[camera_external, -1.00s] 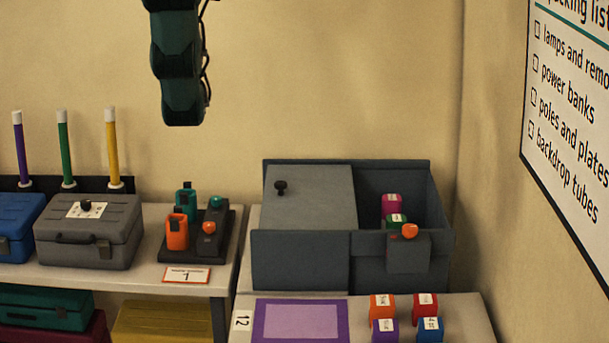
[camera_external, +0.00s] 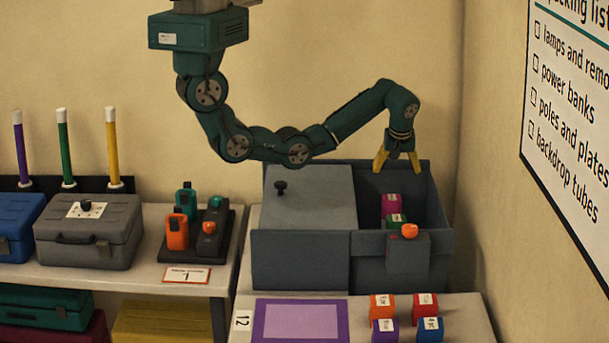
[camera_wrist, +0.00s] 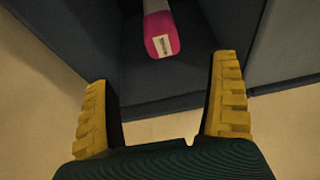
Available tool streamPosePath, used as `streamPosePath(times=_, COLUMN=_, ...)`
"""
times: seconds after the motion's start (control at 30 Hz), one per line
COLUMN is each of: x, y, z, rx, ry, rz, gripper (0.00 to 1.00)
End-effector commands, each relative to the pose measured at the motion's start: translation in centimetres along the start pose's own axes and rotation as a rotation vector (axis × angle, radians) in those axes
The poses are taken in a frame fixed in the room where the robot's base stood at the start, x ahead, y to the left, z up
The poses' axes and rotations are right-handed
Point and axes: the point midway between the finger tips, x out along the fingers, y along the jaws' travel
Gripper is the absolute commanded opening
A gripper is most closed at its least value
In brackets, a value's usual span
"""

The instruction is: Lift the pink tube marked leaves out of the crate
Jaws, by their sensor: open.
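The grey crate (camera_external: 302,262) stands on the bench, its left part covered by a grey lid and its right part open.
An orange knob (camera_external: 409,231) sits on a grey box at the crate's front wall. Several coloured blocks (camera_external: 383,306) and a purple-framed mat (camera_external: 300,321) lie in front. The wall stands close at right.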

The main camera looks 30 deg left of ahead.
Motion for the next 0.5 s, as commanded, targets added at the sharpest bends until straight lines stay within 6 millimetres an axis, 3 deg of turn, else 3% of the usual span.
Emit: streamPosePath(times=0.5, x=10.3, y=0.1, z=-0.1, rx=0.001, ry=0.0, rz=0.002, gripper=0.91)
